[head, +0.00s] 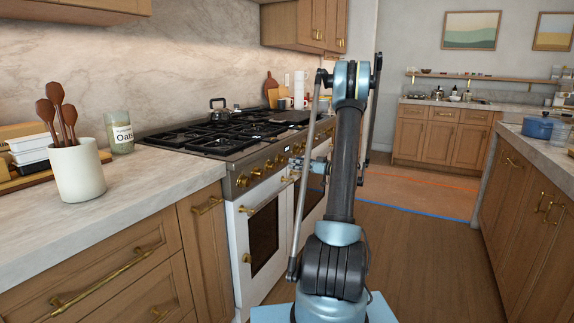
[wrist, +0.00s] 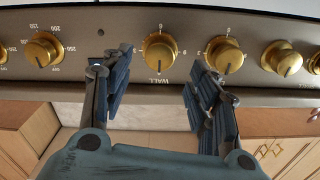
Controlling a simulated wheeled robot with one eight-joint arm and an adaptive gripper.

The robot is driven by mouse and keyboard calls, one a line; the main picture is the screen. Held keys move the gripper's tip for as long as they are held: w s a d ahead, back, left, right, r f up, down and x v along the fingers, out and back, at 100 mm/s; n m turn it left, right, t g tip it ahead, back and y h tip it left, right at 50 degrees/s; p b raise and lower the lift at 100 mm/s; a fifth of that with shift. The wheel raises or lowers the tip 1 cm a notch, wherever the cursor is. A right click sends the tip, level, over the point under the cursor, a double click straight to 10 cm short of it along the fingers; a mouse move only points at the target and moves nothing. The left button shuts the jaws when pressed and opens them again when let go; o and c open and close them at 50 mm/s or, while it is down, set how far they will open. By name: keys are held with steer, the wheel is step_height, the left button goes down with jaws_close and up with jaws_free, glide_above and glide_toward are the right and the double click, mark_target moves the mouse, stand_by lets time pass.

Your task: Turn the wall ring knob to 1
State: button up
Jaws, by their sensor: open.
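The wall ring knob (wrist: 160,50) is a round gold knob on the dark stove front panel (wrist: 92,18), with the word WALL printed upside down below it in the wrist view. Its grip ridge looks roughly upright in that view. Small numbers sit around it, too small to read surely. My gripper (wrist: 158,76) is open, with one finger to the left and one to the right of this knob. I cannot tell whether either finger touches it. In the head view my gripper (head: 298,170) is at the stove front, small and partly hidden by my arm.
A similar gold knob (wrist: 225,54) sits close to the right finger. Another knob (wrist: 43,49) is further left, and more knobs are at the right. Gold oven handles (head: 262,196) stick out below the panel. The aisle floor (head: 415,250) is clear.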

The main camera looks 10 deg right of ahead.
mark_target(285, 161)
steer(key=shift+x, duration=3.05)
steer(key=c, duration=1.1)
steer(key=shift+o, duration=0.2)
steer(key=shift+d, duration=0.2)
steer(key=shift+a, duration=0.15)
